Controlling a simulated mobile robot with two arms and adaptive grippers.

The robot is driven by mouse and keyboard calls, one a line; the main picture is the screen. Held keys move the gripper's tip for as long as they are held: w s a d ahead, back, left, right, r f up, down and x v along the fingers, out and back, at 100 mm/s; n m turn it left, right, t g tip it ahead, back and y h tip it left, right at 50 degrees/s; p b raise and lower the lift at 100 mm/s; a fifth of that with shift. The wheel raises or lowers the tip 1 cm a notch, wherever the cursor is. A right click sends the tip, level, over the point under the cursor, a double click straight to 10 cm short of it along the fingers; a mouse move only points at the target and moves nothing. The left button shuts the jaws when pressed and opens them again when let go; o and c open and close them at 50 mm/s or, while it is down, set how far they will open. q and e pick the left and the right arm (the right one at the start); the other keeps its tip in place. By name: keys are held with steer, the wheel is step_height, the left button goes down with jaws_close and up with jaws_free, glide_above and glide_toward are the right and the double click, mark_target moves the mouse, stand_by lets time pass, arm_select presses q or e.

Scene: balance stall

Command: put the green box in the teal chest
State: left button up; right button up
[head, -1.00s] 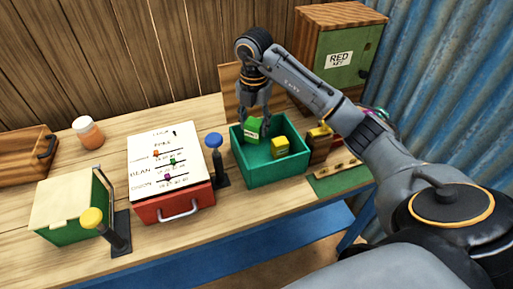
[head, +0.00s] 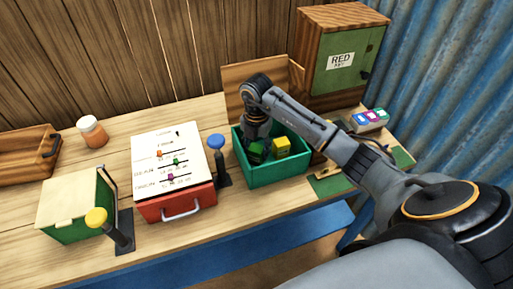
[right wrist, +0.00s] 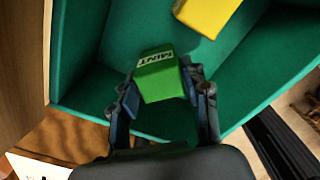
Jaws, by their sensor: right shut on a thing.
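The teal chest (head: 283,172) stands open on the bench, right of the middle. My right gripper (head: 256,147) is down inside it, towards its left side. It is shut on the green box (head: 257,156), which is mostly hidden by the gripper in the head view. A yellow box (head: 281,144) lies in the chest, apart from the green one. My left gripper is not in view.
A red box with sliders (head: 175,205), a blue-knobbed lever (head: 216,142) and a yellow-knobbed lever (head: 96,217) stand to the left. A wooden cabinet marked RED (head: 340,60) stands behind right. An orange-filled jar (head: 92,131) and wooden tray (head: 28,155) are far left.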

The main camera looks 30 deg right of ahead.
mark_target(256, 147)
steer(key=shift+f, duration=0.2)
steer(key=o, duration=1.2)
steer(key=shift+r, duration=0.1)
steer(key=shift+r, duration=0.5)
steer(key=shift+r+b, duration=0.8)
steer(key=shift+r, duration=4.85)
